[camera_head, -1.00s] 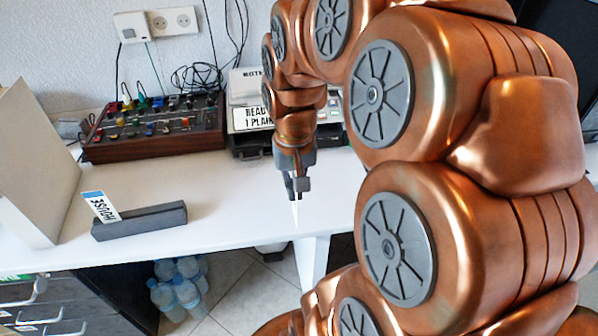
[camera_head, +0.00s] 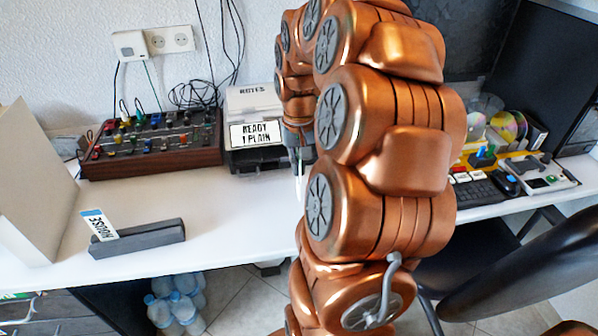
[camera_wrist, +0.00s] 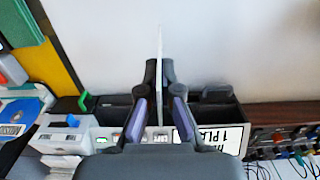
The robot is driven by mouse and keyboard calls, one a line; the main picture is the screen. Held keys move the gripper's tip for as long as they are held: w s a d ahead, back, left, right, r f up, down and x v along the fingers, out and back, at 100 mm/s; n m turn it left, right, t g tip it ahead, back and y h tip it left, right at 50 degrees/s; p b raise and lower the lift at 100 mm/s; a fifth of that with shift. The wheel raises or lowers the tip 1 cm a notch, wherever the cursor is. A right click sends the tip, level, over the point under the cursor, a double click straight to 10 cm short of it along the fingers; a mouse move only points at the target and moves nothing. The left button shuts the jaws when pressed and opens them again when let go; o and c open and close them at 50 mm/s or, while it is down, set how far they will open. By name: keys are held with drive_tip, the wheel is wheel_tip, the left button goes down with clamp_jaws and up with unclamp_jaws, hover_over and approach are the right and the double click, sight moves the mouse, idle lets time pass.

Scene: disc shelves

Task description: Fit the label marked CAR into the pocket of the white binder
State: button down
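My gripper (camera_wrist: 160,88) is shut on a thin white label (camera_wrist: 159,60), seen edge-on between the two fingers in the wrist view. Its marking cannot be read. A label reading HOUSE (camera_head: 99,226) leans in a dark grey slotted holder (camera_head: 140,239) on the table, with no other label visible there.
Discs (camera_head: 505,128), a keyboard (camera_head: 476,190) and a black chair (camera_head: 530,255) are on the right. The white table (camera_head: 235,215) between holder and arm is clear.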

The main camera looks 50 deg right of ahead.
sight(298, 179)
drive_tip(key=shift+w+d+f, duration=0.15)
drive_tip(key=shift+d+f, duration=0.05)
drive_tip(key=shift+f, duration=0.75)
drive_tip(key=shift+w+d+f, duration=0.15)
drive_tip(key=shift+d+f, duration=0.05)
drive_tip(key=shift+f, duration=0.7)
drive_tip(key=shift+f, duration=0.2)
drive_tip(key=c, duration=1.3)
unclamp_jaws()
drive_tip(key=shift+r, duration=0.1)
